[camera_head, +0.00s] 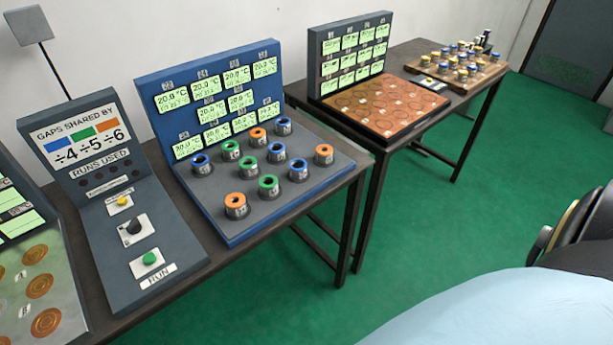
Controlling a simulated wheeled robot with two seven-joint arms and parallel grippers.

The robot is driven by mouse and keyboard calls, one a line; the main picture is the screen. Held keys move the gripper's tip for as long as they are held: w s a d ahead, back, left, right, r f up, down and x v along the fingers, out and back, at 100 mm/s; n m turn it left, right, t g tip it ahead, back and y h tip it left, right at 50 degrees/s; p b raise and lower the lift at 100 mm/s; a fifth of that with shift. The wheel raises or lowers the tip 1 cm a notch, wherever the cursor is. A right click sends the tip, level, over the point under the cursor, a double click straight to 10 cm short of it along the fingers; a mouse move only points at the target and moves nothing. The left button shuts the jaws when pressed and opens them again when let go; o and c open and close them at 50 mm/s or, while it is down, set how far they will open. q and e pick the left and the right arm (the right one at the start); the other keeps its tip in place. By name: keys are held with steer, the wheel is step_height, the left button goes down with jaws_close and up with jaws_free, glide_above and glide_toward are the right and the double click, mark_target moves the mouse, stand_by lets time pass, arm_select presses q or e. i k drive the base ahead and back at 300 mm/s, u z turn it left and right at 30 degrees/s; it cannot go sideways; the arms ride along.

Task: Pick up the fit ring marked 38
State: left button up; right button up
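Several fit rings stand upright on the grey deck of a blue-backed station (280,205) in the middle of the view. They are dark cups with coloured tops: orange rings such as the front one (237,205), green rings such as the one near the front (268,186), and blue rings such as the one at the right (298,171). Each has a small white marking on its side, too small to read, so I cannot tell which one is marked 38. Neither my left nor my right gripper is in view.
A control panel (158,235) with yellow, black and green controls stands left of the station. A second table holds a brown board (385,103) with displays and a wooden tray (445,75) of small pieces. Green floor (425,225) lies open in front. My own body fills the lower right.

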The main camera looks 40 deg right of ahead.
mark_target(298, 167)
steer(key=z, duration=3.1)
steer(key=i, duration=0.65)
steer(key=u, duration=3.05)
steer(key=k, duration=0.65)
steer(key=z, duration=0.3)
